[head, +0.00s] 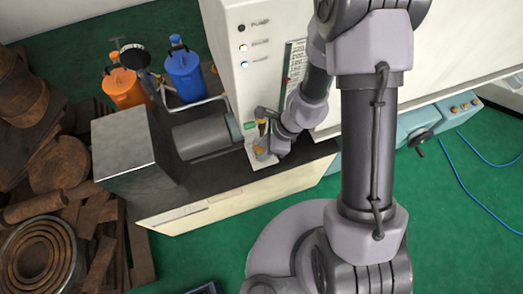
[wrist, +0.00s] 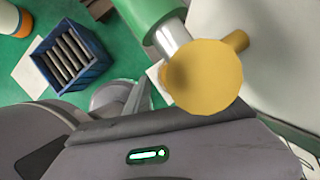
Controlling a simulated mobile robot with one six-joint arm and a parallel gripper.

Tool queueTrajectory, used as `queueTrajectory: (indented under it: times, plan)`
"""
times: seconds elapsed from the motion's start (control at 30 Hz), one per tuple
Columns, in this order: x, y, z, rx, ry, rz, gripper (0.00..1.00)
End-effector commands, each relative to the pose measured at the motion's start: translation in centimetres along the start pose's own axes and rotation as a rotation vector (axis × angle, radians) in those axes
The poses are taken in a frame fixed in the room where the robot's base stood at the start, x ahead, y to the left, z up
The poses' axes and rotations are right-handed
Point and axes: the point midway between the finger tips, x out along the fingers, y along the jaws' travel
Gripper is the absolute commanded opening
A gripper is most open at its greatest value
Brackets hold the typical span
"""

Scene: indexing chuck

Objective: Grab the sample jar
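I cannot pick out the sample jar with certainty in either view. My gripper (head: 266,132) is at the front face of the white machine, among small green and yellow fittings. In the wrist view, a round yellow piece (wrist: 203,78) with a side stub is close in front of the gripper body, beside a silver shaft and a green sleeve (wrist: 146,14). I cannot tell whether the gripper touches it. The fingertips are not clear, so their opening cannot be read. An orange and white round object (wrist: 12,20) is cut off at the wrist view's upper left.
The white machine (head: 238,50) stands behind the gripper. A grey cylinder (head: 202,136) and a metal box (head: 122,145) sit left of it. Orange (head: 122,88) and blue (head: 185,77) canisters stand behind. A blue crate (wrist: 72,58) of rods shows in the wrist view. Rusty scrap lies far left.

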Motion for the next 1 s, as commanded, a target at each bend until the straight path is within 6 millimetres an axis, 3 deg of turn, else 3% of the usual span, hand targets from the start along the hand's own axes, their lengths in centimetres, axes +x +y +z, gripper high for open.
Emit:
queueTrajectory:
  times: [0.07, 0.23, 1.0]
  plan:
    - [-0.13, -0.01, 0.04, 0.000, 0.000, 0.000, 0.29]
    - [-0.14, -0.01, 0.03, 0.000, 0.000, 0.000, 0.00]
    - [-0.14, -0.01, 0.01, 0.000, 0.000, 0.000, 0.00]
